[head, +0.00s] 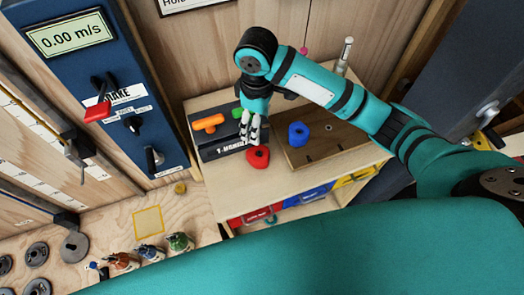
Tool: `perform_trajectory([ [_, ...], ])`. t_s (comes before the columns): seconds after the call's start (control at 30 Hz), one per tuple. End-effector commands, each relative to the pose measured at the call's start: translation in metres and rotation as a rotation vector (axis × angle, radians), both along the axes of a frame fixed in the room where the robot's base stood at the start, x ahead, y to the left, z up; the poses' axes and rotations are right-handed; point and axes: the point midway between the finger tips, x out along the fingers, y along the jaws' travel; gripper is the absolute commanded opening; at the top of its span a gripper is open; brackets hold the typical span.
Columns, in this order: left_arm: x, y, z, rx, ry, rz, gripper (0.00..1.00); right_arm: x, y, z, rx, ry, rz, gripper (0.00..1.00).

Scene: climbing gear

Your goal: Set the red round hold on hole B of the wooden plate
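The red round hold (258,158) lies on the wooden bench top, just left of the wooden plate and apart from it. The wooden plate (345,135) is brown and lies flat on the bench. A blue hold (298,134) stands on its left part, and a small round fitting shows toward its far right. I cannot read the hole letters, so I cannot tell which is hole B. My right gripper (250,130) points down just beyond the red hold; its pale fingers look apart with nothing between them. My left gripper is not in view.
A dark box (222,147) with an orange hold (208,122) and a green hold (237,113) stands left of the red hold. A white-capped bottle (344,56) stands at the back. Coloured bins (311,195) sit below the bench top. A blue brake panel (110,90) rises at left.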

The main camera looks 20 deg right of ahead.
Motion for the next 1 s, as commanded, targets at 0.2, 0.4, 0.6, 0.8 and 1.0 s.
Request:
perform_trajectory([
  [0.2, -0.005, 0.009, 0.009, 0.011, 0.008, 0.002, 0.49, -0.002, -0.001, -0.045, 0.000, 0.006, -0.002, 0.71],
  [0.4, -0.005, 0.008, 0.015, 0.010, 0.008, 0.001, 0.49, -0.001, 0.000, -0.085, 0.000, 0.003, -0.001, 0.71],
  [0.6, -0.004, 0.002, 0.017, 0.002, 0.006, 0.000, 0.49, 0.000, 0.000, -0.106, 0.002, -0.002, 0.000, 0.71],
  [0.8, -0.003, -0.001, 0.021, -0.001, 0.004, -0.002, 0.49, -0.001, 0.000, -0.125, 0.000, 0.001, 0.000, 0.71],
  [1.0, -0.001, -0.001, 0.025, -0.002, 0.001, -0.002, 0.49, -0.001, 0.000, -0.156, 0.001, -0.001, -0.001, 0.71],
])
